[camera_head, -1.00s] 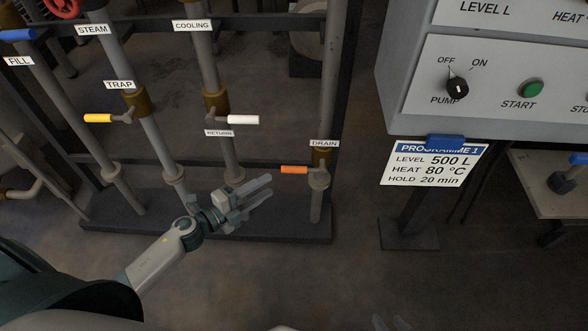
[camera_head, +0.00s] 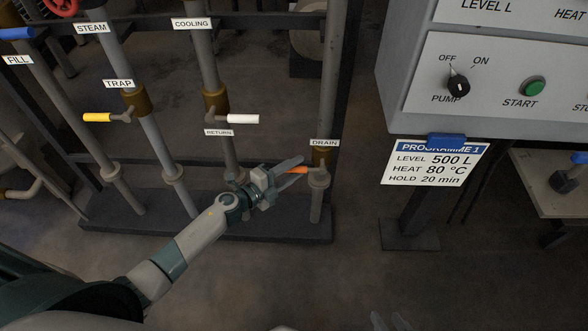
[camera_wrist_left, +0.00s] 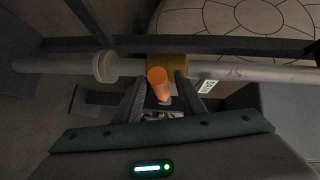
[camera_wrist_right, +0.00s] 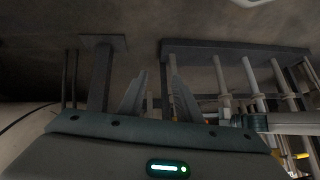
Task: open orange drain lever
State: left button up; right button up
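The orange drain lever (camera_head: 298,170) sticks out to the left from the valve on the drain pipe (camera_head: 318,185), under the DRAIN label (camera_head: 324,143). My left gripper (camera_head: 291,170) is at the lever, with its fingers open around it. In the left wrist view the orange lever (camera_wrist_left: 158,82) stands between the two spread fingers (camera_wrist_left: 162,100), with a gap on each side. The brass valve body (camera_wrist_left: 166,68) is just beyond. My right gripper (camera_wrist_right: 147,95) is open and empty, away from the pipes. Its fingertips show faintly at the bottom of the head view.
A white return lever (camera_head: 243,119) and a yellow trap lever (camera_head: 98,117) are on neighbouring pipes. A dark horizontal rail (camera_head: 215,162) runs behind the pipes. The control panel (camera_head: 510,80) and programme card (camera_head: 433,163) are at right. The floor in front is clear.

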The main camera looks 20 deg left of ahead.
pick_arm(q)
grip_shut()
dwell(0.3)
jog(key=shift+f+b, duration=0.1)
jog(key=shift+b, duration=0.2)
